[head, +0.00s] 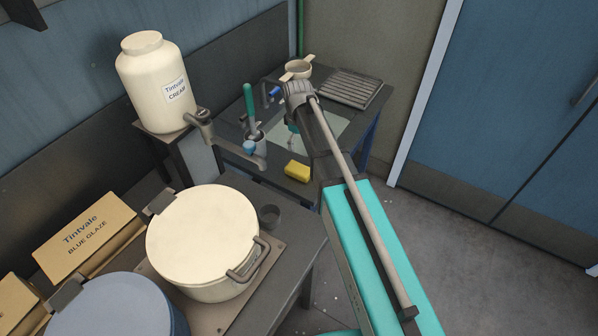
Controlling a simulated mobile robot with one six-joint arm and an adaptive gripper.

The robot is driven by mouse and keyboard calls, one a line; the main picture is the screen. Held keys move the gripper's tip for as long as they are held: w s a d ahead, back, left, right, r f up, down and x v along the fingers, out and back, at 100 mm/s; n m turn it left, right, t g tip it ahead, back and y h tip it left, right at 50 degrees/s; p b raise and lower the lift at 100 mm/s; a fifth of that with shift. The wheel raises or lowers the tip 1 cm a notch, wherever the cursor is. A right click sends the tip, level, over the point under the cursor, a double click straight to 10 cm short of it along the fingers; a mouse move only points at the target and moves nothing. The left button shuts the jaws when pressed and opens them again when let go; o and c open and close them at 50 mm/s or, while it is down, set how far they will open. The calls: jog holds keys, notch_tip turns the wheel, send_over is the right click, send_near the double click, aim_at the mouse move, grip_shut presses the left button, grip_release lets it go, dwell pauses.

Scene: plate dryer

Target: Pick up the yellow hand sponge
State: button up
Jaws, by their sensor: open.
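The yellow hand sponge (297,171) lies on the near edge of the dark sink counter (352,140), just left of my arm. Its top and front side are in plain view, and nothing touches it from above. My arm reaches up from the lower right to a grey joint over the sink, beyond the sponge. I cannot make out my gripper's fingers; the far end of the arm is hidden behind its own links.
A cup holding a green-handled brush (249,106) and a blue-topped item stand left of the sponge. A bowl (298,68) and ridged drainer (353,88) are at the back. Floor is clear at right.

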aim_at(299, 168)
jog(key=shift+f+b, duration=4.1)
jog(key=shift+f, duration=0.1)
jog(key=shift+f, duration=0.1)
jog(key=shift+s+d+f+b, duration=0.1)
jog(key=shift+d+f+b, duration=0.05)
jog(key=shift+f+b, duration=2.4)
jog(key=shift+r, duration=0.1)
jog(key=c, duration=0.8)
jog(key=shift+o, duration=0.2)
jog(key=shift+r, duration=0.15)
